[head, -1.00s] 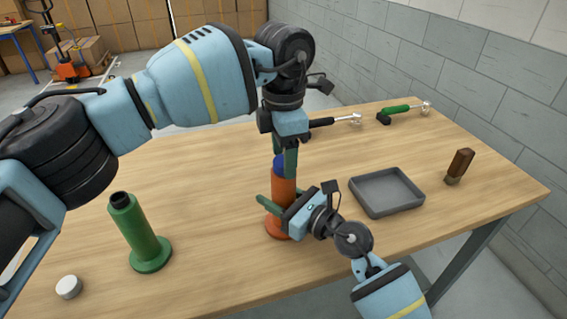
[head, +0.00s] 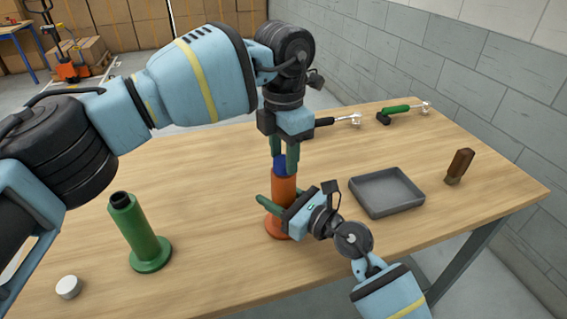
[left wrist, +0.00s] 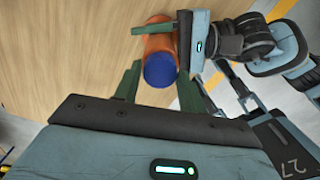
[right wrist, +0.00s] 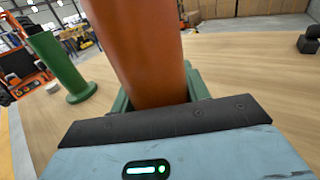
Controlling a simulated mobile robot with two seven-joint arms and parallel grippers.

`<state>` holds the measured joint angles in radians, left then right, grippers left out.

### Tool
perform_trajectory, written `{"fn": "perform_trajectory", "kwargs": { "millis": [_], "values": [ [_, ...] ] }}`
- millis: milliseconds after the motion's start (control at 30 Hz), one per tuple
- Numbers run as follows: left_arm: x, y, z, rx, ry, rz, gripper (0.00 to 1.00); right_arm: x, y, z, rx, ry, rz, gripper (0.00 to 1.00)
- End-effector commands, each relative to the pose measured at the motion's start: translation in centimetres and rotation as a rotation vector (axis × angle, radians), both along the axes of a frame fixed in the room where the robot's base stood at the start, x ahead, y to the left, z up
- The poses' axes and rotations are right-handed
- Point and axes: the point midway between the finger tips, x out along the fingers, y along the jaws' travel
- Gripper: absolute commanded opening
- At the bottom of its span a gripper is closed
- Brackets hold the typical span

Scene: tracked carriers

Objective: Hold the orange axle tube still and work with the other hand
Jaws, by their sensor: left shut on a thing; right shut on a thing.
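The orange axle tube (head: 284,190) stands upright on the wooden table with a blue cap (head: 281,164) at its top. My right gripper (head: 279,207) is shut around the tube's lower part from the right. The tube fills its jaws in the right wrist view (right wrist: 140,50). My left gripper (head: 285,168) points down from above, its green fingers on either side of the blue cap and shut on it. The left wrist view shows the blue cap (left wrist: 160,70) from above between the fingers. Whether the cap is seated on the tube or turning cannot be told.
A green flanged tube (head: 140,232) with a dark top stands at left, near a white round cap (head: 68,287). A grey tray (head: 386,192), a brown-handled brush (head: 459,166), a green-handled tool (head: 397,111) and a black-handled tool (head: 335,121) lie to the right.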

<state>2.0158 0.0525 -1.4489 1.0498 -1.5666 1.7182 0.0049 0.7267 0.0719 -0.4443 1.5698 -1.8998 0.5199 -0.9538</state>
Motion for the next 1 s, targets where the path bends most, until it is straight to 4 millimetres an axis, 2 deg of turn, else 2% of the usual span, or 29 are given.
{"fn": "perform_trajectory", "kwargs": {
  "millis": [500, 900, 1000],
  "values": [
    [-0.02, -0.01, -0.04, 0.0, 0.0, 0.552, 0.21, 0.01, -0.02, -0.05, -0.001, 0.001, 0.0, 0.0],
    [-0.01, -0.01, -0.06, 0.001, 0.001, 0.601, 0.21, 0.01, -0.02, -0.04, -0.001, 0.001, 0.0, 0.0],
    [-0.01, -0.01, -0.06, 0.001, 0.001, 0.662, 0.21, 0.01, -0.02, -0.04, -0.001, 0.001, 0.0, 0.0]
  ]
}}
